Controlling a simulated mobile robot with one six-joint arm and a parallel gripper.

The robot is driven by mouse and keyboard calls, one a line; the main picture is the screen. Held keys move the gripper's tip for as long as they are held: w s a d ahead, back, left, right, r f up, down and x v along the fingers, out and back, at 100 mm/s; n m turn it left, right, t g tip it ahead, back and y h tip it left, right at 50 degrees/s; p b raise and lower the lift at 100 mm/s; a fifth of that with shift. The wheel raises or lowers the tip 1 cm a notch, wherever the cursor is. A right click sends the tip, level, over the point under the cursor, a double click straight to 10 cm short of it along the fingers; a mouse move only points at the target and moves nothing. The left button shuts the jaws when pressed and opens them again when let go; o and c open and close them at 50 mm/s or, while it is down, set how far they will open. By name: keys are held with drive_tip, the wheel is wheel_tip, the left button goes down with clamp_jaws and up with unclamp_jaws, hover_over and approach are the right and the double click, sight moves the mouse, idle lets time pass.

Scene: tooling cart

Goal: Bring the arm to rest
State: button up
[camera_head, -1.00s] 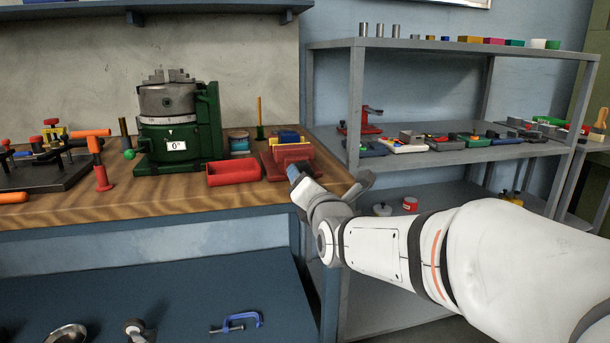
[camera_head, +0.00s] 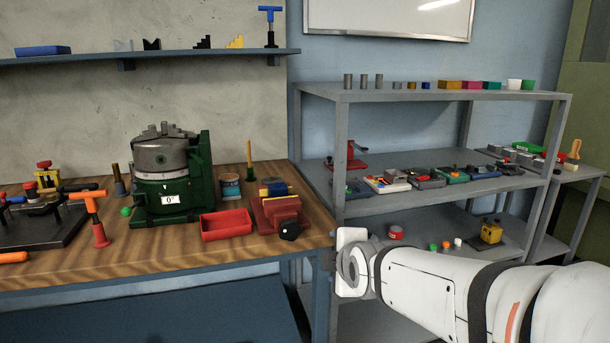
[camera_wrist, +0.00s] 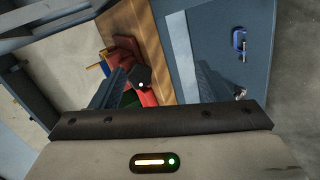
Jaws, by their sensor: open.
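My arm reaches in from the lower right of the head view, and its wrist is just right of the wooden bench's front corner. My gripper is mostly hidden behind the wrist there. In the wrist view my gripper (camera_wrist: 160,82) shows two blue-grey fingers spread wide apart, with nothing held between them. The bench edge and a red vise with a black knob show beyond the fingers.
The red vise (camera_head: 278,212) stands near the corner of the wooden bench (camera_head: 150,238), beside a red tray (camera_head: 226,225) and a green rotary fixture (camera_head: 172,185). A grey shelf rack (camera_head: 420,207) stands close behind my wrist. A blue clamp (camera_wrist: 239,42) lies below.

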drive_tip(key=s+d+r+m+g+p, duration=0.2)
drive_tip(key=s+d+m+g+p, duration=0.1)
drive_tip(key=s+m+p, duration=0.2)
drive_tip(key=s+d+r+m+g+h+p, duration=0.1)
drive_tip(key=s+d+r+m+g+p, duration=0.2)
drive_tip(key=s+m+p, duration=0.2)
drive_tip(key=s+d+r+m+g+h+p, duration=0.1)
drive_tip(key=s+d+r+m+g+p, duration=0.2)
drive_tip(key=s+m+p, duration=0.2)
drive_tip(key=s+m, duration=0.3)
drive_tip(key=s, duration=0.2)
drive_tip(key=shift+m+p, duration=0.3)
drive_tip(key=shift+p, duration=0.1)
drive_tip(key=shift+w+a+f, duration=0.1)
drive_tip(key=shift+w, duration=0.05)
drive_tip(key=n+t+y+b, duration=0.2)
drive_tip(key=t+y+b, duration=0.3)
drive_tip(key=t+b, duration=1.4)
approach(291, 233)
wheel_tip(291, 233, up, 3)
drive_tip(key=w+g+b, duration=0.3)
drive_tip(key=g+b, duration=0.1)
drive_tip(key=x, duration=0.7)
drive_tip(key=shift+a, duration=0.2)
